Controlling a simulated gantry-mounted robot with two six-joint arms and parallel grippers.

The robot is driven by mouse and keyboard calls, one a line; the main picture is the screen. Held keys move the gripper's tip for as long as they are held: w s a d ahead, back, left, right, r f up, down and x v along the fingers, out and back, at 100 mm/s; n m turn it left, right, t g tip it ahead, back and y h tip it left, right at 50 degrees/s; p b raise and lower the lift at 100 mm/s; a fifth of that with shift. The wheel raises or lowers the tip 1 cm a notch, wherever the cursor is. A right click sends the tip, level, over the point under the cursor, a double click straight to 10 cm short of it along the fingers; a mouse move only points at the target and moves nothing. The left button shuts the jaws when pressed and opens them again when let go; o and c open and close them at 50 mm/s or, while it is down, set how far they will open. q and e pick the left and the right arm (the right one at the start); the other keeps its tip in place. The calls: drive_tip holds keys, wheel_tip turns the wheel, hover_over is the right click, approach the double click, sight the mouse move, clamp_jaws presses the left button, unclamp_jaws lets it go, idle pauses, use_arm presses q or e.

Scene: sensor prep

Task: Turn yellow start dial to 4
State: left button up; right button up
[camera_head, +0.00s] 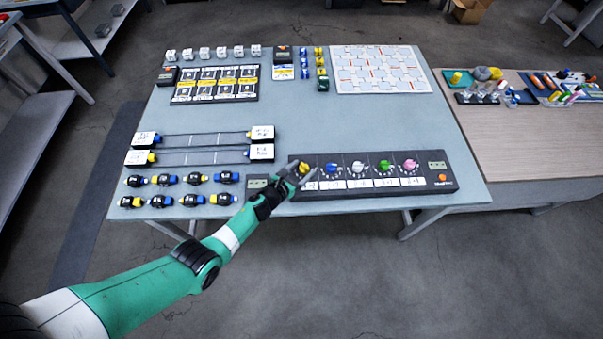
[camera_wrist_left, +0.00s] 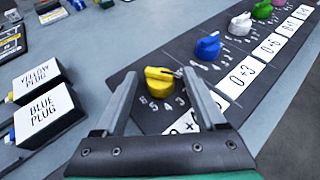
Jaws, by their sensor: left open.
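The yellow start dial (camera_wrist_left: 160,83) sits at the left end of the black dial panel (camera_head: 447,184), with white numbers printed around it. The dial also shows in the head view (camera_head: 304,168), partly behind my left gripper (camera_head: 300,178). In the left wrist view my left gripper (camera_wrist_left: 157,88) is open, with one finger on each side of the yellow dial. I cannot tell whether the fingers touch it. The numbers 3, 4 and 5 seem to show on its near side. The right gripper is not in view.
Blue (camera_head: 332,169), white (camera_head: 358,167), green (camera_head: 385,166) and pink (camera_head: 410,165) dials stand to the right on the panel. White plug boxes (camera_head: 262,132) and several small connectors (camera_head: 162,179) lie to the left. A white puzzle board (camera_head: 380,70) is at the back.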

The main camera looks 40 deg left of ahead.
use_arm(q)
clamp_jaws()
idle(0.4)
